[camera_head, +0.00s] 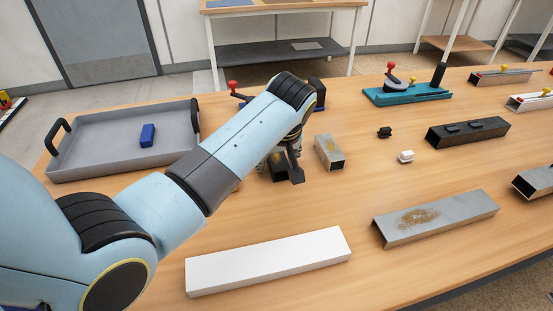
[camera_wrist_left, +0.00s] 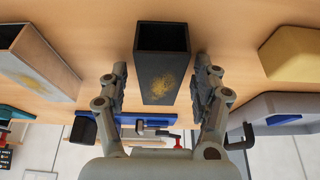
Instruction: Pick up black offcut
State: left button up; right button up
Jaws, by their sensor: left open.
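The black offcut (camera_wrist_left: 163,62) is a short, dark, hollow square tube with a yellowish stain. In the left wrist view it lies on the table between the two fingers of my left gripper (camera_wrist_left: 161,82), with a gap on each side. In the head view my left gripper (camera_head: 290,168) is over the offcut (camera_head: 278,173), and the fingers and arm hide much of it. The gripper is open and holds nothing. My right gripper is not in view.
A stained grey offcut (camera_head: 329,152) lies close to the right. A grey tray (camera_head: 100,155) with a blue block (camera_head: 148,134) stands at left. A white profile (camera_head: 268,262) and a stained grey profile (camera_head: 435,215) lie in front. An ochre block (camera_wrist_left: 292,54) shows beside the offcut.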

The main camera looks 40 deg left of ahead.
pick_arm(q)
jog(key=shift+s, duration=0.1)
jog(key=c, duration=0.7)
jog(key=shift+d, duration=0.1)
jog(key=c, duration=0.3)
